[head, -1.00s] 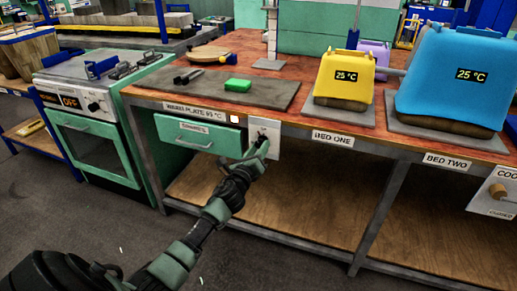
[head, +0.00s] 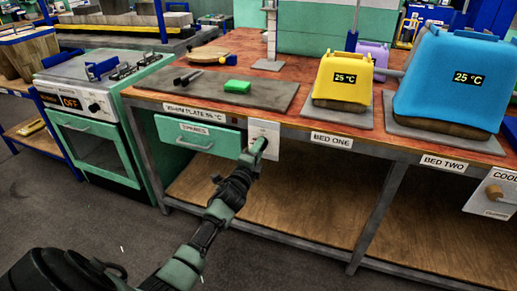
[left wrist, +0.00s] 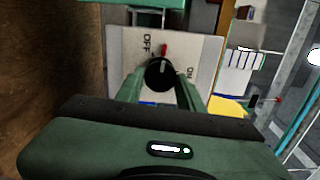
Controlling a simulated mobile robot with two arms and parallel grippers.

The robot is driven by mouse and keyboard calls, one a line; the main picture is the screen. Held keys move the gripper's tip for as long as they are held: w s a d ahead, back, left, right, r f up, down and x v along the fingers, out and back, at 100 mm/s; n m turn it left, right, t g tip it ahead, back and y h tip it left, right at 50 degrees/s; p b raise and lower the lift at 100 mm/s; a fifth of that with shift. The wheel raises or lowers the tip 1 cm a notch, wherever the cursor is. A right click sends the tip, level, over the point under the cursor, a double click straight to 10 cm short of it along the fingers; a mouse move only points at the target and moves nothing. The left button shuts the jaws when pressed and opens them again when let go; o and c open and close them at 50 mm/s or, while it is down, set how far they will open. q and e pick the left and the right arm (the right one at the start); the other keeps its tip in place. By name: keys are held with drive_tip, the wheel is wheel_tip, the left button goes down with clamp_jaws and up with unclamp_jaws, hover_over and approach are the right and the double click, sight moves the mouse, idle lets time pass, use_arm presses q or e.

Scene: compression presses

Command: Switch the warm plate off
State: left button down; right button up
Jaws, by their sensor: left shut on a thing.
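The warm plate (head: 270,95) is a grey slab on the wooden bench, with its label (head: 195,113) on the bench's front edge. The small lamp at the right end of that label looks dark. Below it is a white switch panel (head: 264,129); the panel also fills the upper middle of the left wrist view (left wrist: 198,48), marked OFF and ON. Its black knob (left wrist: 158,74) has a red pointer (left wrist: 163,50) that lies nearer OFF than ON. My left gripper (head: 257,146) is shut on the knob, one finger on each side (left wrist: 160,88). My right gripper is out of view.
A green block (head: 237,87) lies on the warm plate. A green drawer (head: 198,136) is left of the panel, and an oven (head: 95,125) reading OFF stands further left. Yellow (head: 343,78) and blue (head: 450,80) presses stand right, both showing 25 °C.

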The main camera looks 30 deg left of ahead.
use_arm(q)
drive_tip(key=shift+n+p, duration=1.05)
drive_tip(key=shift+n, duration=2.45)
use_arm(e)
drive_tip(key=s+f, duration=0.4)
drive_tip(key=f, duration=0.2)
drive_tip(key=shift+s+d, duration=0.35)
use_arm(q)
drive_tip(key=c, duration=0.9)
unclamp_jaws()
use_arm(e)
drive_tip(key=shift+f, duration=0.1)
